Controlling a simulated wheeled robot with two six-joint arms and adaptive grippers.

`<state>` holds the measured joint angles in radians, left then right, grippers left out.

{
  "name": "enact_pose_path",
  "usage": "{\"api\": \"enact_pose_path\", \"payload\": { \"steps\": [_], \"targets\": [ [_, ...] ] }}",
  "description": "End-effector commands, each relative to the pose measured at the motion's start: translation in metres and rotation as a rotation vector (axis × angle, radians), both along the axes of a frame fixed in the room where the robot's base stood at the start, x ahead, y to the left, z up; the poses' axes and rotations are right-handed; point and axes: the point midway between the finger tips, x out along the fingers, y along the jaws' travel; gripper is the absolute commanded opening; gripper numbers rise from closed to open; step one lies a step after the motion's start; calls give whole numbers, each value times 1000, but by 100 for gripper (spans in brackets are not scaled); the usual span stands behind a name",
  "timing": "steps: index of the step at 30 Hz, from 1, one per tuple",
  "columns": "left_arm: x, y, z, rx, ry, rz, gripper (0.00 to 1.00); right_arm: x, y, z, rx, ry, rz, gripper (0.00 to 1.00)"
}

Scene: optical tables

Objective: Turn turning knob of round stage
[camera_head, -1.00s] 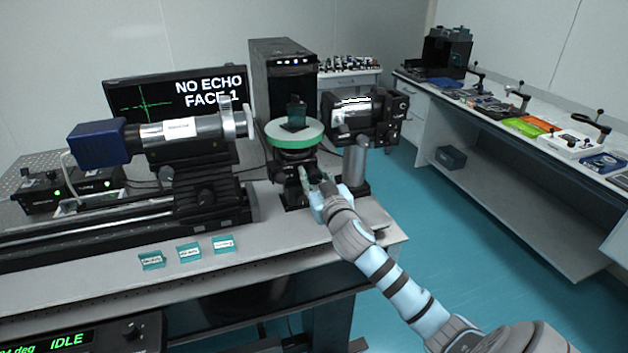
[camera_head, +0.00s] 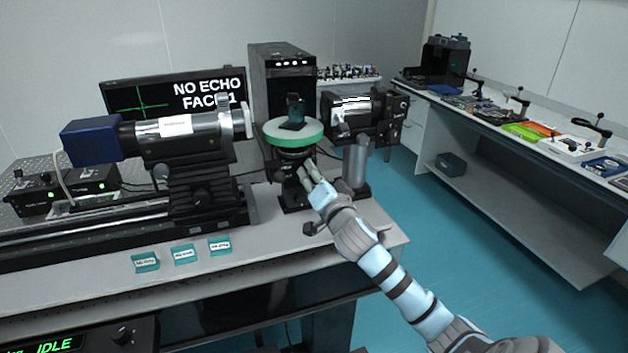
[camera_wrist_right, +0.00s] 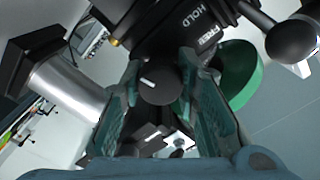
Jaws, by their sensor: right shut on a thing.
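The round stage (camera_head: 293,131) has a green rim and a pale top, and stands on a black mount near the table's right end. A small dark glass-like block (camera_head: 295,112) sits on its top. My right gripper (camera_head: 308,172) is at the mount below the disc. In the right wrist view, the fingers (camera_wrist_right: 161,95) are shut on a round dark turning knob (camera_wrist_right: 158,84) with a white mark. The green rim (camera_wrist_right: 243,75) shows just beyond the right finger. The words HOLD and FREE show on the mount above the knob. My left gripper is not in view.
A silver and blue optical tube (camera_head: 180,135) stands left of the stage. A black instrument on a silver post (camera_head: 356,165) is close to the right of my gripper. Small teal labelled blocks (camera_head: 184,254) lie at the table's front. A monitor (camera_head: 170,95) reads "NO ECHO FACE 1".

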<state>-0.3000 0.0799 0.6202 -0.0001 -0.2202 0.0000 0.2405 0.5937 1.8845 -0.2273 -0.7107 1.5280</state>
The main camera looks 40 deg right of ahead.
Motion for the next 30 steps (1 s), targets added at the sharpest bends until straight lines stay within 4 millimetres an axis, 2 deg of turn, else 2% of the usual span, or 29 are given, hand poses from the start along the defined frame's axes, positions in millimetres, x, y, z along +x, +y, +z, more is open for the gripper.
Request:
{"api": "enact_pose_path", "payload": {
  "steps": [12, 30],
  "targets": [
    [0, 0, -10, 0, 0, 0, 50, 0, 0, -3, 221, -72, -2, 1],
    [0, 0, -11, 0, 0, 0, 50, 0, 0, -2, 262, -88, -2, 1]
  ]
}}
